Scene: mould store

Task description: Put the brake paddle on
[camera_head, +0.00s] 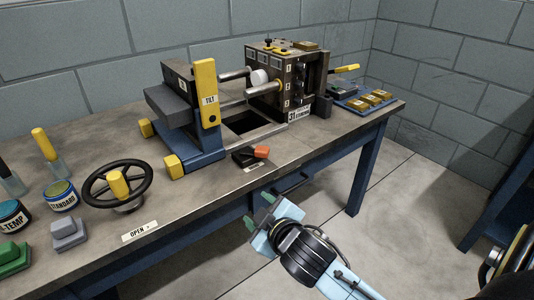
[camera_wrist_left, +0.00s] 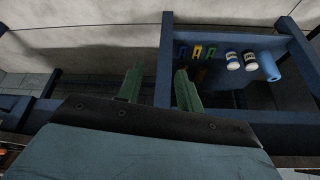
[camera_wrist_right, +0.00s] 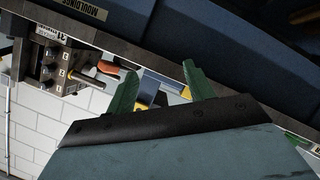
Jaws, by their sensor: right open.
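A black paddle with an orange end (camera_head: 259,152), which I take for the brake paddle, lies at the front edge of the bench before the machine; its label is too small to read. Its orange end also shows in the right wrist view (camera_wrist_right: 108,67), left of the fingers. My right gripper (camera_head: 257,211) is open and empty, in front of the bench edge and apart from the paddle. My left gripper (camera_wrist_left: 158,88) is outside the head view; in its wrist view the green fingers stand apart with nothing between them.
The machine with a yellow TILT lever (camera_head: 206,92) and numbered block (camera_head: 290,85) stands behind the paddle. A black handwheel (camera_head: 118,186), tins and small blocks stand at the left. A blue tray (camera_head: 365,101) sits at the far right end.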

